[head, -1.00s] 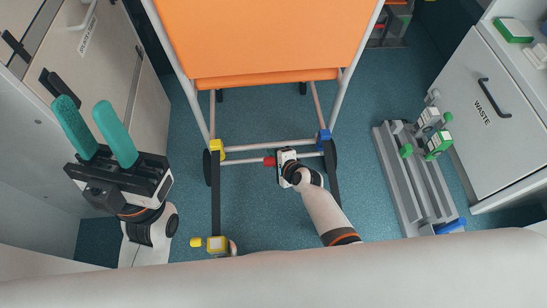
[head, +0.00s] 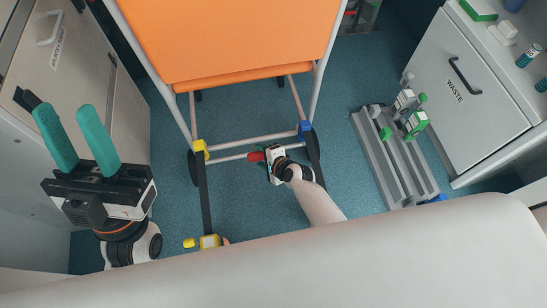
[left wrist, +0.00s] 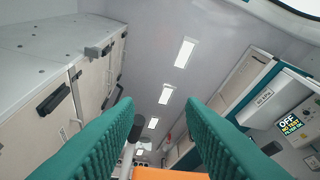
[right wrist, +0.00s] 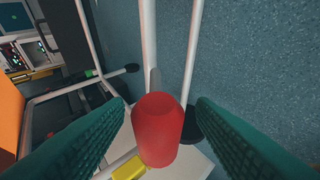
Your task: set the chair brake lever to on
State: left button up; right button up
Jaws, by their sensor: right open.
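The orange chair (head: 230,35) with a white tube frame stands in the upper middle of the head view. A red knob (head: 256,156), which looks like the brake lever's end, sits at the low cross tube between the two wheels. In the right wrist view the red knob (right wrist: 158,130) stands between my green finger pads. My right gripper (right wrist: 163,107) is open around it, with a gap visible beside the right finger. In the head view my right gripper (head: 271,160) is just right of the knob. My left gripper (head: 62,108) is open and empty, raised at the left.
Black straps run down the chair's sides, one to a yellow buckle (head: 209,241). A grey floor rail (head: 385,165) with green-knobbed parts lies at the right, beside the waste cabinet (head: 470,95). A cabinet (head: 115,90) stands at the left. Blue floor is clear between.

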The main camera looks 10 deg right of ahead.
pick_arm(q)
jog(key=w+f+g+y+p, duration=0.4)
jog(key=w+f+g, duration=0.5)
jog(key=f+g, duration=0.3)
jog(key=shift+w+d+f+y, duration=0.15)
jog(key=shift+f+y, duration=0.15)
jog(key=shift+f, duration=0.15)
pick_arm(e)
jog(key=v, duration=0.9)
jog(key=shift+w, duration=0.15)
